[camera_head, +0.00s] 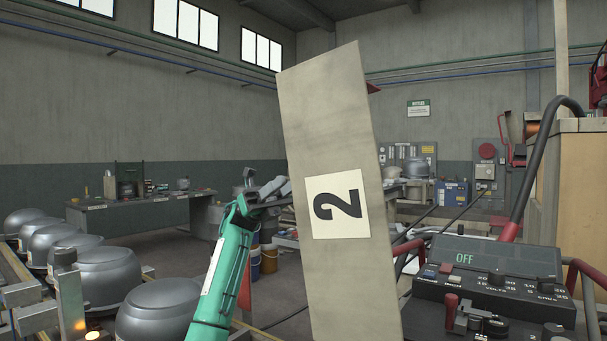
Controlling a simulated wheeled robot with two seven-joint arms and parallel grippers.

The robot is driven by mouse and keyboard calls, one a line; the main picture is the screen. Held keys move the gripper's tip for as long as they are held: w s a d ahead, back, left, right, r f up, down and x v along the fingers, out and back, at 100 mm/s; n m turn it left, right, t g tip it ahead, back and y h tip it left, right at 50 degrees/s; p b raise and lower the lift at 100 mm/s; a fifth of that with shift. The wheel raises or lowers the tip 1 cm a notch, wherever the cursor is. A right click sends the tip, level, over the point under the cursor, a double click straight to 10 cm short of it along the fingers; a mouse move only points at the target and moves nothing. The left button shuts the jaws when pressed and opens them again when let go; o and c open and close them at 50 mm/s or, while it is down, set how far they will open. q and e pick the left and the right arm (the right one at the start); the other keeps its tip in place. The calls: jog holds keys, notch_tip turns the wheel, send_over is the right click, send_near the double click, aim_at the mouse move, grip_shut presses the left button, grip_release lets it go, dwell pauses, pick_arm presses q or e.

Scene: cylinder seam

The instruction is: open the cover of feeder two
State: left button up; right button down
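The cover of feeder two is a long pale grey panel (330,120) with a black "2" on a white label (337,204). It stands steeply raised in the middle of the head view, leaning slightly left at its top. My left gripper (279,192), on a green arm from below, is at the panel's left edge, at about the height of the label. Its fingertips meet or pass behind that edge, so I cannot tell whether they touch or grip it. The feeder body under the cover is out of view. My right gripper is not in view.
A control box (490,275) with an "OFF" display and red handles stands at the lower right, close to the panel. Several metal domes (108,277) line the left side. A workbench (140,209) stands far back. Cables run behind the panel at right.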

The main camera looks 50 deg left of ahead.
pick_arm(q)
jog(key=v, duration=0.3)
jog(key=shift+a+f, duration=0.2)
jog(key=shift+a, duration=0.1)
dwell(0.4)
